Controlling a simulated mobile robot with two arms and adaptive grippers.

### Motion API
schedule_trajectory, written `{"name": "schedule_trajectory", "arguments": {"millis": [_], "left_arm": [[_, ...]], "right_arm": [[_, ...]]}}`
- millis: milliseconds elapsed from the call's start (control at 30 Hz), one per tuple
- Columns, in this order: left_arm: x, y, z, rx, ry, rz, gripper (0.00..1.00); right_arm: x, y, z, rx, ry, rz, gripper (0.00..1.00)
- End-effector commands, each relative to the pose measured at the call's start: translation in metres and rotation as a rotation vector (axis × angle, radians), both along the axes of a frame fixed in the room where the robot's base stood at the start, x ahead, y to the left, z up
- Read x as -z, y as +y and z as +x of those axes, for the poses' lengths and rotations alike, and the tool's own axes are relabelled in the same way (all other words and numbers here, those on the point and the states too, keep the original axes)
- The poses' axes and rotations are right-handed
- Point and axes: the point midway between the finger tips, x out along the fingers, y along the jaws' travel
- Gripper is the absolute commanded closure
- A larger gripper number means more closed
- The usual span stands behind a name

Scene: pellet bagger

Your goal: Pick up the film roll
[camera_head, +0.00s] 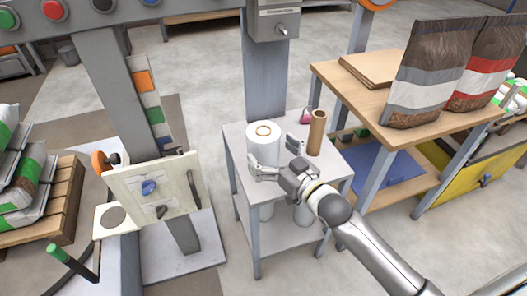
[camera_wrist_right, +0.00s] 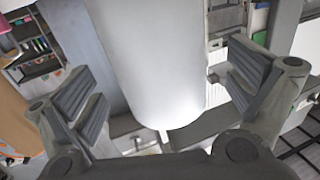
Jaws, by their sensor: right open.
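The film roll (camera_head: 263,148) is a white upright cylinder with a brown core ring on top. It stands on the light grey small table (camera_head: 231,134) in the middle of the head view. My right gripper (camera_head: 277,157) is open in front of it, with its fingers pointing toward the roll. In the right wrist view the white roll (camera_wrist_right: 168,60) fills the middle, between the spread fingers of my right gripper (camera_wrist_right: 166,92), with a visible gap at each side. The lower part of the roll is partly hidden by the gripper in the head view. My left gripper is not in view.
A brown cardboard tube (camera_head: 317,132) stands close to the right of my right gripper, with a small pink item (camera_head: 305,116) behind it. A grey post (camera_head: 266,85) rises behind the table. A wooden bench (camera_head: 345,88) with filled bags (camera_head: 432,75) is at the right.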

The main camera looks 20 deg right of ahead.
Motion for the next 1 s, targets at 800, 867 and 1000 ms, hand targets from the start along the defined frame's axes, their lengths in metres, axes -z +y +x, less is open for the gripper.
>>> {"name": "schedule_trajectory", "arguments": {"millis": [800,867,1000], "left_arm": [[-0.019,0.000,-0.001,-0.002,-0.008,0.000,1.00],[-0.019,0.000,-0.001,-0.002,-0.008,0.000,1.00],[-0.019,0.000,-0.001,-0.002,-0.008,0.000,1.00]], "right_arm": [[0.000,0.011,0.029,0.000,0.000,0.000,0.36],[0.000,0.011,0.029,0.000,0.000,0.000,0.44],[0.000,0.011,0.029,0.000,0.000,0.000,0.62]]}}
